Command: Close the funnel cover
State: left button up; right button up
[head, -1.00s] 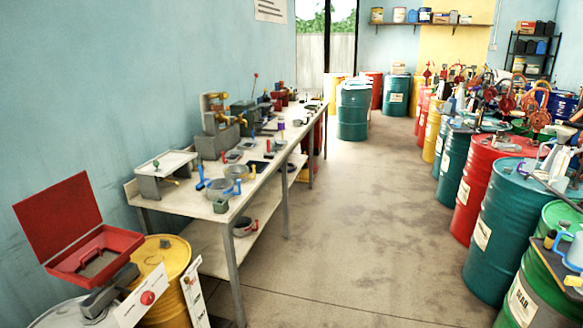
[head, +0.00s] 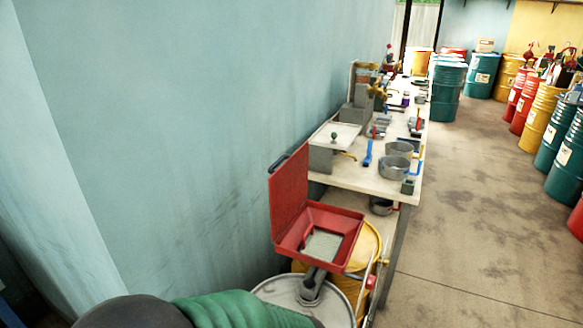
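The red square funnel (head: 351,249) stands on a grey-white drum (head: 270,289) near the bottom middle of the head view. Its red cover (head: 289,192) is open and stands nearly upright on the left, wall side of the funnel. A grey mesh or screen shows inside the funnel. A dark handle-like piece sticks up behind the cover's top edge. Neither of my grippers is in view. A dark rounded shape and a green ribbed part cross the bottom edge in front of the drum and hide part of it.
A yellow drum (head: 371,241) stands just behind the funnel. Beyond it a long workbench (head: 404,186) with pots (head: 394,166) and tools runs along the blue wall (head: 190,140). Open floor (head: 480,230) lies right of the bench; several drums line the far right.

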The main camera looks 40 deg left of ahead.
aim_at(288, 185)
jog(key=k+j, duration=0.15)
jog(key=j, duration=0.25)
jog(key=k+j, duration=0.15)
jog(key=j, duration=0.25)
jog(key=k+j, duration=0.15)
jog(key=j, duration=0.25)
jog(key=k+j, duration=0.1)
jog(key=j, duration=0.3)
jog(key=k+j, duration=0.15)
jog(key=j, duration=0.25)
jog(key=k+j, duration=0.15)
jog(key=j, duration=0.2)
jog(key=k+j, duration=0.15)
jog(key=j, duration=0.25)
jog(key=i+l+z, duration=0.1)
jog(key=z, duration=0.4)
